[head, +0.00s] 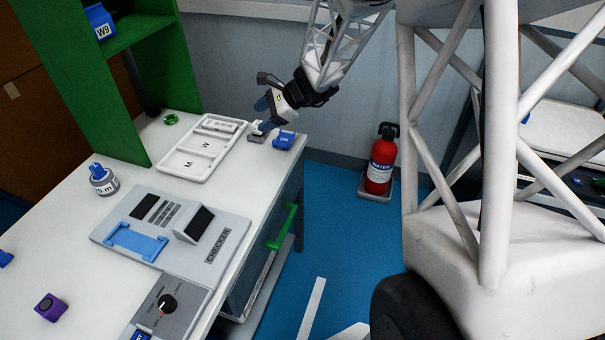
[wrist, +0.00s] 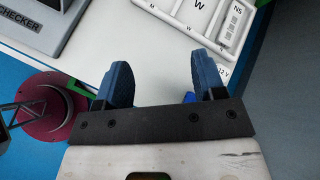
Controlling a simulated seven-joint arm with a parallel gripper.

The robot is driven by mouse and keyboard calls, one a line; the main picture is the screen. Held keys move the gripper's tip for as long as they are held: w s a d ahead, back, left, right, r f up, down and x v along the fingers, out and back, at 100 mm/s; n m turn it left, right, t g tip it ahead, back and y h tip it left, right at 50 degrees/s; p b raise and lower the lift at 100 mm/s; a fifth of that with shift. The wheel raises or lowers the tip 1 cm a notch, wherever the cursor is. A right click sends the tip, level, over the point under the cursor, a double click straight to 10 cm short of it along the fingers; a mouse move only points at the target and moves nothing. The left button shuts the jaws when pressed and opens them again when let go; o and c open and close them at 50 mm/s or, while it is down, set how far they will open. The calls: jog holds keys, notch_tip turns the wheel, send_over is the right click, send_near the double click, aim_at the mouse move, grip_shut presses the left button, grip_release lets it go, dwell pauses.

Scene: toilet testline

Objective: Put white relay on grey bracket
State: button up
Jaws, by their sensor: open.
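My gripper (head: 264,115) is open above the far right corner of the white table. Its two blue fingers stand wide apart in the wrist view (wrist: 162,82), with bare table visible between them. A small white block (head: 257,127), which looks like the white relay, sits just below the fingertips. It appears to rest on a small grey piece (head: 257,136), probably the grey bracket. The fingers partly cover both, so I cannot tell exactly how they sit together.
A white tray (head: 190,174) marked M and W lies left of the gripper. A blue block (head: 284,139) stands close to its right, near the table edge. A red extinguisher (head: 380,165) stands on the floor.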

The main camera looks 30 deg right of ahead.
jog(key=s+a+r+n+g+h, duration=0.2)
jog(key=s+a+r+n, duration=0.25)
jog(key=s, duration=0.45)
jog(key=s+a+r+n+g+h, duration=0.1)
jog(key=s+a+r+n+h, duration=0.15)
jog(key=s+r+n, duration=0.45)
jog(key=s+d+n+h, duration=0.1)
jog(key=s+n+h, duration=0.4)
jog(key=s, duration=1.5)
jog(key=shift+s+r+n+t, duration=0.3)
jog(key=shift+r+n+t, duration=0.1)
jog(key=shift+n, duration=0.55)
